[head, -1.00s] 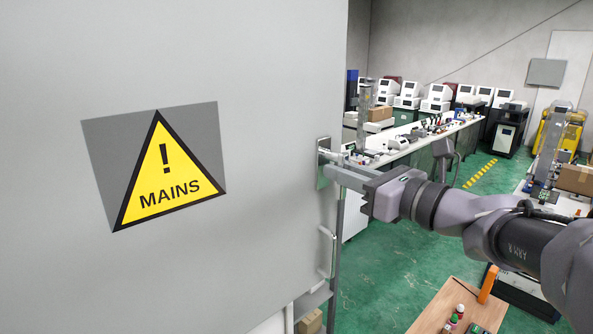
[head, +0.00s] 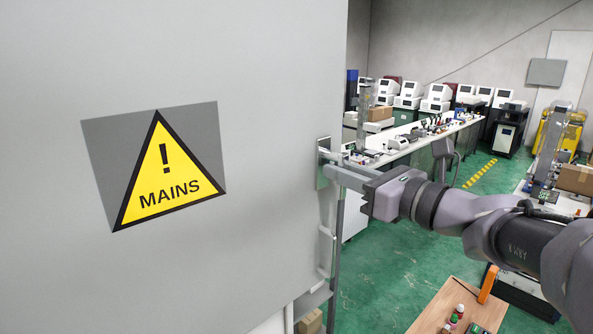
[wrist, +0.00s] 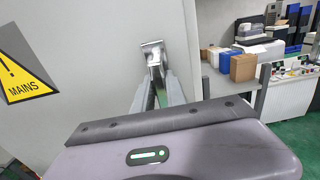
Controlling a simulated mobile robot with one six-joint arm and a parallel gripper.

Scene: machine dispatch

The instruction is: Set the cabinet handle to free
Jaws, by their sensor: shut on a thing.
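The grey cabinet (head: 260,240) fills the left of the head view and bears a yellow MAINS warning sign (head: 165,178). Its metal handle (head: 323,163) sits at the right edge of the door, and it also shows in the wrist view (wrist: 153,54). My gripper (head: 340,172) reaches in from the right and is shut on the handle. In the wrist view my gripper's fingers (wrist: 157,92) close together at the handle's lower part. The fingers hide part of the handle, and I cannot read any marking of its position.
A long white bench (head: 410,145) with several machines stands behind, right of the cabinet. A wooden table (head: 455,305) with small bottles is below my arm. Green floor lies open between.

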